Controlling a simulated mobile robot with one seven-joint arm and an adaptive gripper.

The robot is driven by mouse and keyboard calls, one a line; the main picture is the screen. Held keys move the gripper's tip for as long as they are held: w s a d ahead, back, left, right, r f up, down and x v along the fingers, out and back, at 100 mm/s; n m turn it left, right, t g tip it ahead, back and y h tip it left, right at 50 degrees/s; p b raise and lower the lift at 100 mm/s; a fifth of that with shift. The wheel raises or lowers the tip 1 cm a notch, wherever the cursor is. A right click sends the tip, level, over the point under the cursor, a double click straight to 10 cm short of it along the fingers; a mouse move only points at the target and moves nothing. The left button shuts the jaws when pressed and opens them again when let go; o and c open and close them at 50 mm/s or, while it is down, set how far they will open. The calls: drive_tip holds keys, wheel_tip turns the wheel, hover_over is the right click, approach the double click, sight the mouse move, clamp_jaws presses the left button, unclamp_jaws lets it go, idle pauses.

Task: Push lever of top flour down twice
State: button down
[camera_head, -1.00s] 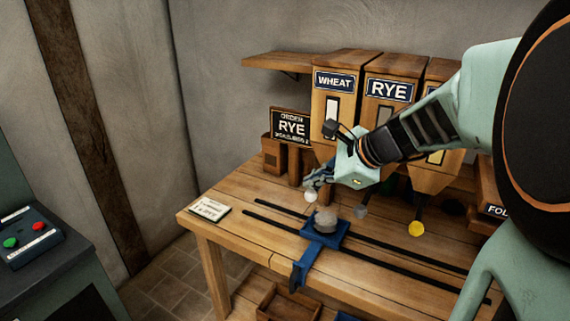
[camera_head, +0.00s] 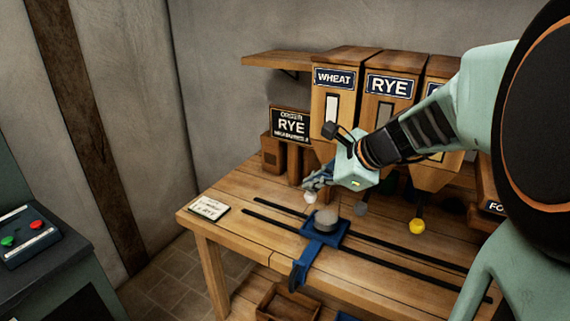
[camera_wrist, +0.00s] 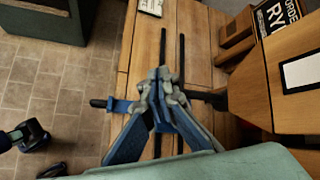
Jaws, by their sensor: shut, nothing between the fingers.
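The order sign (camera_head: 291,124) reads RYE, with a smaller line below that seems to end in 2. The WHEAT hopper (camera_head: 322,112) and RYE hopper (camera_head: 377,125) stand side by side behind the table. A white-knobbed lever (camera_head: 310,197) sits below WHEAT. A grey-knobbed lever (camera_head: 360,209) sits below RYE, and a yellow-knobbed lever (camera_head: 417,226) further right. My gripper (camera_head: 308,182) is shut and empty, just above the white knob; contact is unclear. In the wrist view its closed fingertips (camera_wrist: 164,76) hang over the table and hide what lies beneath.
A blue carriage (camera_head: 313,251) bearing a grey, round-topped container (camera_head: 327,220) sits across two dark rails on the wooden table (camera_head: 228,231). A card (camera_head: 208,210) lies at the left. A console (camera_head: 28,239) with green and red buttons stands apart, left.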

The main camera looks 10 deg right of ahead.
sight(313, 195)
drive_tip(key=shift+f+b, duration=1.55)
drive_tip(key=shift+f, duration=0.35)
idle(1.2)
drive_tip(key=shift+r, duration=0.1)
idle(0.5)
drive_tip(key=shift+r+p, duration=2.6)
drive_tip(key=shift+r, duration=0.35)
wheel_tip(313, 195, up, 5)
drive_tip(key=p, duration=0.4)
